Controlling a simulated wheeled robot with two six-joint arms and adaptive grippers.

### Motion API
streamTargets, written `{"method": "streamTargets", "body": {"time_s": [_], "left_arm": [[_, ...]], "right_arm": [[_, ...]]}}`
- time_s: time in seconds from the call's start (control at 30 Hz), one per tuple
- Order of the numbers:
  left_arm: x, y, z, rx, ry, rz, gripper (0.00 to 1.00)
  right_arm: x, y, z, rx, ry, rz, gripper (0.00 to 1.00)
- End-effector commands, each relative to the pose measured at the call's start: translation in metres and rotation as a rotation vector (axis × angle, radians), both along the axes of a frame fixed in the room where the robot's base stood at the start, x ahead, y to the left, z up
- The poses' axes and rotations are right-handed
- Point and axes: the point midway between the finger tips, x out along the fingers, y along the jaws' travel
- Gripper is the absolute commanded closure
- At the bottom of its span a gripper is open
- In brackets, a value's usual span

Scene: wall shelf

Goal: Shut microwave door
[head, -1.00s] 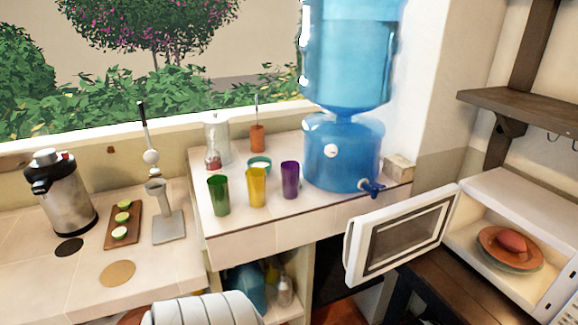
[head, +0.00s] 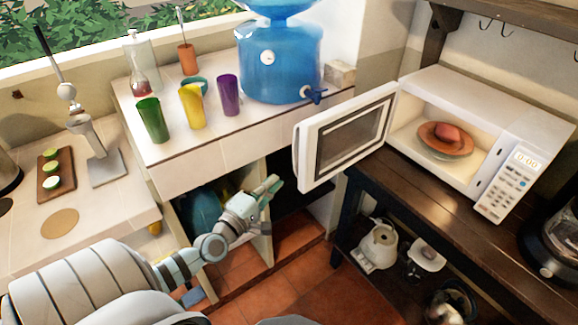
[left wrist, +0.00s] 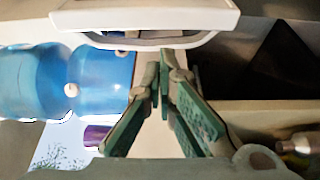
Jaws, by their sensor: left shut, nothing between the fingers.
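The white microwave (head: 490,97) stands on a dark wooden shelf at the right of the head view. Its door (head: 347,137) hangs wide open, swung out to the left, with a dark window in it. Inside is an orange plate with a reddish item (head: 447,134) on it. My left gripper (head: 273,184) is shut and empty, just left of and below the door's free edge. In the left wrist view the green-padded fingers (left wrist: 163,72) point at the white door edge (left wrist: 145,18) with its handle, seemingly apart from it. My right gripper is in neither view.
Left is a tiled counter with green, yellow and purple cups (head: 193,105) and a blue water dispenser (head: 283,65) with a tap near the door. Below the microwave are a white kettle (head: 378,245) and other appliances. Floor shows between counter and shelf.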

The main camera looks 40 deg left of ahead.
Motion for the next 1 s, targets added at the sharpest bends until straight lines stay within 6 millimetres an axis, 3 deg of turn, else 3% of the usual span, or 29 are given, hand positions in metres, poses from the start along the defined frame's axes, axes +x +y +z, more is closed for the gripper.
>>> {"method": "streamTargets", "body": {"time_s": [0.3,0.5,1.0], "left_arm": [[0.059,0.005,-0.001,0.002,0.0,0.002,1.0],[0.085,0.007,-0.001,0.005,0.003,0.001,1.0],[0.089,0.005,0.0,0.005,0.004,0.005,1.0]], "right_arm": [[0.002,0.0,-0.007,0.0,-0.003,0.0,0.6],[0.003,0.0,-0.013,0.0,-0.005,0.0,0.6],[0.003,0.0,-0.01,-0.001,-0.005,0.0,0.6]]}}
